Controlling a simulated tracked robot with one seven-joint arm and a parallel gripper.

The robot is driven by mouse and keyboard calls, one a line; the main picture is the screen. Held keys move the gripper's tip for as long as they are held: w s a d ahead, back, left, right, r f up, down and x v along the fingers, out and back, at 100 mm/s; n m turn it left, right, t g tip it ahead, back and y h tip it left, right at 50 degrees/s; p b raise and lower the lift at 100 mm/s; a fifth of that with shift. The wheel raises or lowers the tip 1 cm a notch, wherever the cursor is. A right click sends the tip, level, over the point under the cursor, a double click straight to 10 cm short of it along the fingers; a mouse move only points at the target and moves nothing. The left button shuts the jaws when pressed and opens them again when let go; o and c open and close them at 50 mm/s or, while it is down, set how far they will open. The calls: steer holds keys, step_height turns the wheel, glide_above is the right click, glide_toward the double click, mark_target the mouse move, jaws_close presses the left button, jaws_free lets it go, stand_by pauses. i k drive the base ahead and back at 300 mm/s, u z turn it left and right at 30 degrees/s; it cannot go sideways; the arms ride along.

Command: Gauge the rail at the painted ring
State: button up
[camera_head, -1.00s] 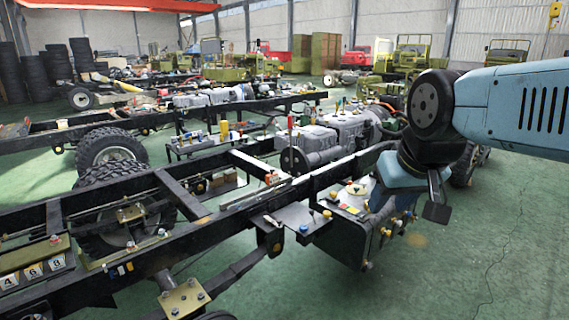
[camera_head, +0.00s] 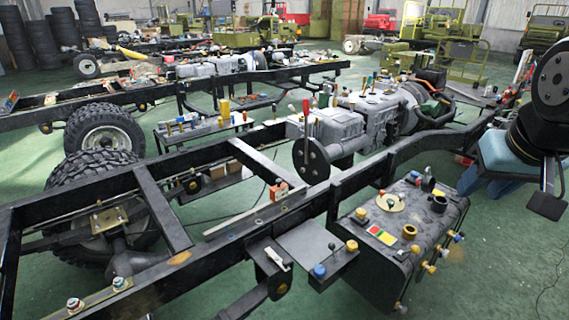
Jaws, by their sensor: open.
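The near black chassis rail (camera_head: 318,197) runs diagonally from lower left to upper right. Small ring marks show on its top face, among them a bluish one (camera_head: 232,237) and a pale one (camera_head: 284,208); I cannot tell their colours surely. A long pale strip (camera_head: 246,212) with an orange block (camera_head: 279,190) at its far end lies along the rail. A small white tool (camera_head: 277,259), perhaps a gauge, lies on the bracket beside the rail. My gripper (camera_head: 549,185) hangs at the right edge, partly cut off, open, with nothing seen in it, well apart from the rail.
A black box (camera_head: 380,265) with caps and coloured tags hangs outside the rail. A grey engine (camera_head: 375,115) sits between the rails.

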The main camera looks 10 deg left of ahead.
mark_target(279, 191)
steer(key=u, duration=0.35)
steer(key=i, duration=0.9)
steer(key=u, duration=0.6)
steer(key=k, duration=0.85)
steer(key=u, duration=0.2)
steer(key=i, duration=0.85)
steer(key=z, duration=0.1)
